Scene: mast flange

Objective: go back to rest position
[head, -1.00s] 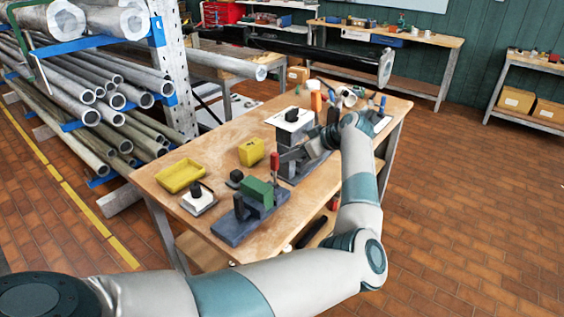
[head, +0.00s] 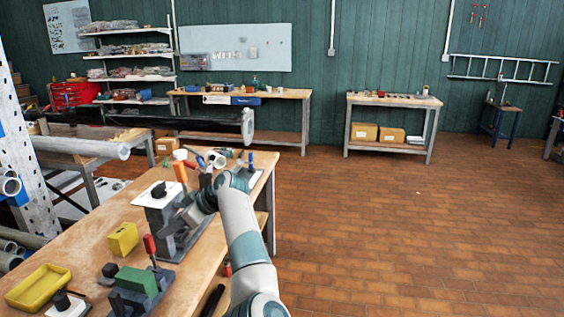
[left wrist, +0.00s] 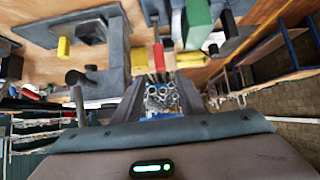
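A red-handled clamp (head: 150,245) and a green block (head: 137,281) are close by on the bench. My right gripper is not in view.
A yellow block (head: 123,239) and a yellow tray (head: 38,287) are on the bench. A dark mast with a pale end flange (head: 247,127) extends behind it. Brick floor (head: 400,230) is open at the right. Another bench (head: 392,100) is by the wall.

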